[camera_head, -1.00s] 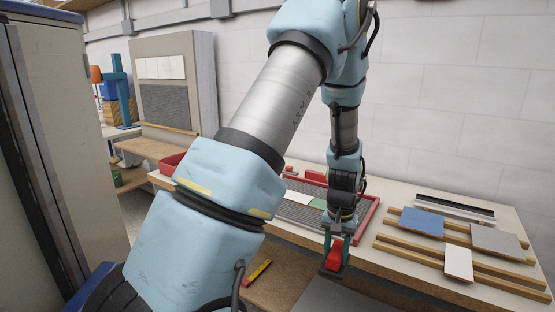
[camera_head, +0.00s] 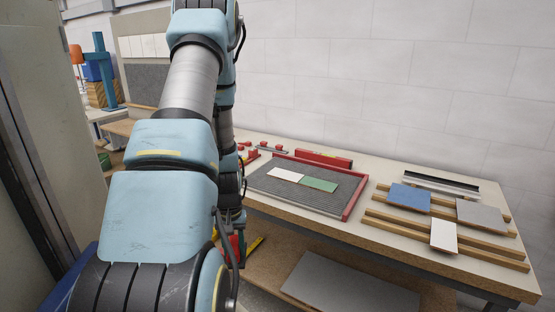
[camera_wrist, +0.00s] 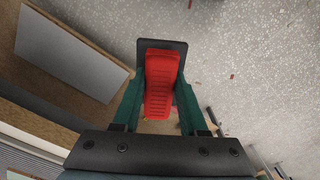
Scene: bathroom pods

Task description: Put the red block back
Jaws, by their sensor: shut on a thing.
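The red block (camera_wrist: 161,82) is held between the green fingers of my gripper (camera_wrist: 160,100) in the wrist view. A dark plate shows behind its far end. In the head view my gripper (camera_head: 232,249) hangs low at the front left of the workbench, partly hidden by my own arm. A bit of red shows between its fingers there. Speckled grey floor lies below the block in the wrist view.
The workbench (camera_head: 384,228) carries a red-edged tray (camera_head: 352,203) with white and green tiles, a red bar (camera_head: 323,159), small red pieces (camera_head: 251,156), and wooden rails (camera_head: 384,219) with tiles. A lower shelf holds a grey panel (camera_head: 345,287). A cabinet (camera_head: 45,190) stands left.

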